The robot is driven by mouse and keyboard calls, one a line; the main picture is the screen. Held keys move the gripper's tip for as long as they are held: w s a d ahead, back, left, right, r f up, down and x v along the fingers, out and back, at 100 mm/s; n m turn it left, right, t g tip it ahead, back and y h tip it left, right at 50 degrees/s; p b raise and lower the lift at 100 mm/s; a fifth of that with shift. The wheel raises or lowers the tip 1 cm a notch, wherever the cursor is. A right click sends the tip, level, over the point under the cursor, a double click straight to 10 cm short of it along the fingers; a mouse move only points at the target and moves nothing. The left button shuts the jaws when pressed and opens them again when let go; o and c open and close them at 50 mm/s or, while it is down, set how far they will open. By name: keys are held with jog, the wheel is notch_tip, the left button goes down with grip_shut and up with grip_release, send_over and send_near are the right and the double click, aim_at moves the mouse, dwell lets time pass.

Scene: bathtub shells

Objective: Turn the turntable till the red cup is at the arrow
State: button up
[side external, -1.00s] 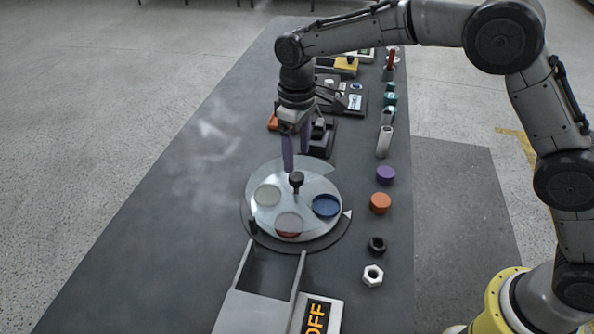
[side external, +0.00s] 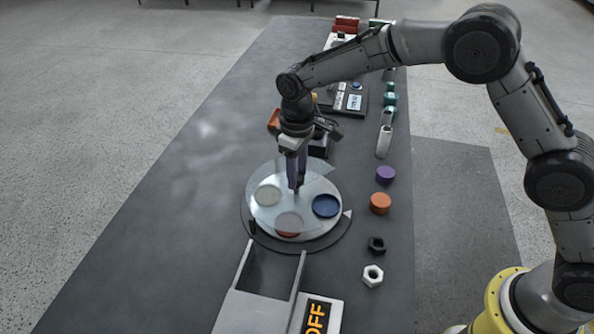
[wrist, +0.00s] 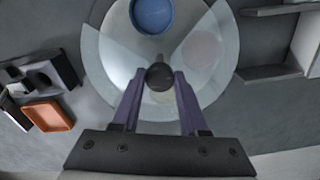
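The round turntable (side external: 262,222) carries the blue cup (side external: 326,206) at its right, beside the white arrow (side external: 347,214). The red cup (side external: 288,234) is at the front, mostly veiled by a see-through cover, with a red edge showing. A pale cup (side external: 268,195) is at the left. The dark centre knob (wrist: 160,76) sits between the fingers of my gripper (side external: 297,186). The fingers press close to both sides of it and look shut on it. The blue cup also shows at the top of the wrist view (wrist: 152,12).
A grey open-ended channel (side external: 262,285) and an OFF sign (side external: 316,316) stand in front. A purple disc (side external: 386,174), an orange disc (side external: 380,203), a black nut (side external: 376,245) and a white nut (side external: 373,275) line the right edge. The table's left is clear.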

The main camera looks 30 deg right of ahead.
grip_shut()
dwell(1.0)
